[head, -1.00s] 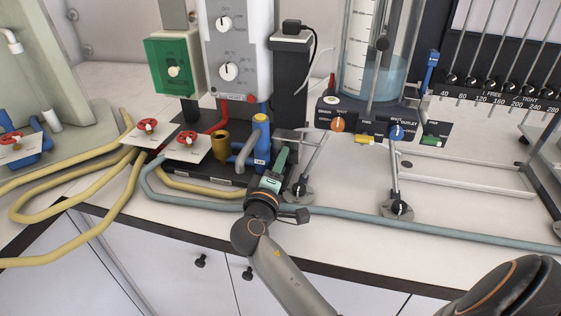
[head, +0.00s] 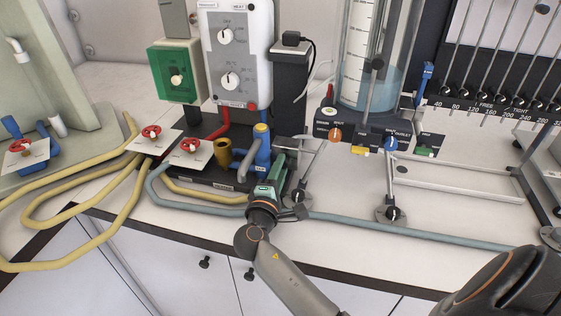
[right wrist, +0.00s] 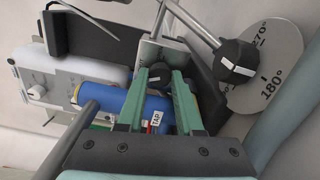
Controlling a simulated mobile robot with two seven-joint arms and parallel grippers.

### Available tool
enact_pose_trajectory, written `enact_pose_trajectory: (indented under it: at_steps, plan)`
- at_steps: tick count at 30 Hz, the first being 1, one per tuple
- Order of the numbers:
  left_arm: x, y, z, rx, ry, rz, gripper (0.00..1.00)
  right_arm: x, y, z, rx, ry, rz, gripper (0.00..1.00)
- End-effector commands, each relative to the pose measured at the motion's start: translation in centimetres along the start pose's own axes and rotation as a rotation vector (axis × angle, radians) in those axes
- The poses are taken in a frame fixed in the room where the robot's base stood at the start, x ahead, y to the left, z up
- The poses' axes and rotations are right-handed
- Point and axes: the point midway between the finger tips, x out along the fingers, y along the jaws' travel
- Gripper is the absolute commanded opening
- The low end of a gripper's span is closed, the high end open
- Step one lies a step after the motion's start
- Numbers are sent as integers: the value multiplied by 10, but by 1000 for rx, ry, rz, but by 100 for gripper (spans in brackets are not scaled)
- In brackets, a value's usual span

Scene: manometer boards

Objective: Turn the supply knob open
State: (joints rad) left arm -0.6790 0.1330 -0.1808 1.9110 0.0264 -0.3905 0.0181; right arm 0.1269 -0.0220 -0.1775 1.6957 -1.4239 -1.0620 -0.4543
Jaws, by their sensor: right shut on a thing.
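My right gripper (head: 277,165) comes in from the front and reaches up beside a blue upright pipe (head: 262,148) at the dark base. In the right wrist view its two green fingers (right wrist: 157,82) are closed around a small dark knob (right wrist: 159,72) on a pale bracket. The knob's own label cannot be read, and in the head view the gripper hides it. The blue pipe, marked TAP, lies just behind the fingers in the right wrist view (right wrist: 140,108). My left gripper is not in view.
A black dial knob (right wrist: 236,63) on a round degree plate stands close to the right gripper. Red handwheels (head: 189,146), a brass cup (head: 223,153) and a yellow hose (head: 120,215) lie left.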

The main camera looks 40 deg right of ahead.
Motion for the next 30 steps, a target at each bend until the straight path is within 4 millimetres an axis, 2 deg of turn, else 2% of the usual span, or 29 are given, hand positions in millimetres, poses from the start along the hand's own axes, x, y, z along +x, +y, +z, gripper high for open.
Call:
enact_pose_trajectory:
  at_steps: [3, 12, 27, 28, 30]
  plan:
    - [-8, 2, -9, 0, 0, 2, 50, 0, 3, 0, -73, 2, 1, 0]
    - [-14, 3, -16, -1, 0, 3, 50, 0, 1, 0, -180, 1, 2, 0]
    - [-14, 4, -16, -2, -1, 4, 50, 0, 0, 0, -197, 1, 2, 0]
    - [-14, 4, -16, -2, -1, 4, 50, 0, 0, 0, -197, 1, 2, 38]
    - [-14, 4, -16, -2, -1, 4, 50, 0, 0, 0, -197, 1, 2, 46]
